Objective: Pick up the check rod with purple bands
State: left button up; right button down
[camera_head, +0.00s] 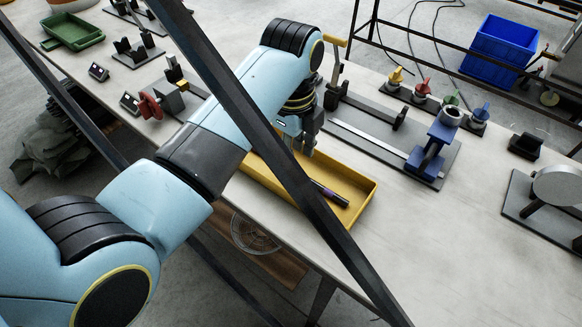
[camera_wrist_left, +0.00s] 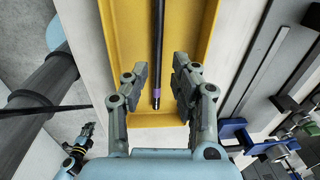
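The check rod (camera_head: 330,193) is dark with a purple band near its end and lies in the yellow tray (camera_head: 364,200). In the left wrist view the rod (camera_wrist_left: 158,45) runs lengthwise down the tray, its purple band near the tray's end wall. My left gripper (camera_head: 307,148) is over the tray, pointing down. In the left wrist view its fingers (camera_wrist_left: 160,84) are open, one on each side of the rod, with clear gaps. The rod's far part is hidden in the head view by my arm and a dark bar. My right gripper (camera_wrist_left: 82,146) shows small at lower left in the wrist view.
A blue vise (camera_head: 432,150) on a grey plate stands right of the tray. Several coloured-handled pieces (camera_head: 450,102) stand behind it. A green tray (camera_head: 72,32) is at far left, a blue crate (camera_head: 503,42) beyond the table. The table's front right is clear.

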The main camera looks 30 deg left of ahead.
aim_at(292, 169)
pick_arm(q)
jog(key=f, duration=0.2)
jog(key=a+f+p, duration=0.1)
jog(key=f, duration=0.2)
jog(key=shift+a, duration=0.15)
jog(key=shift+w+f, duration=0.15)
jog(key=shift+f, duration=0.3)
jog(key=shift+c, duration=0.2)
grip_shut()
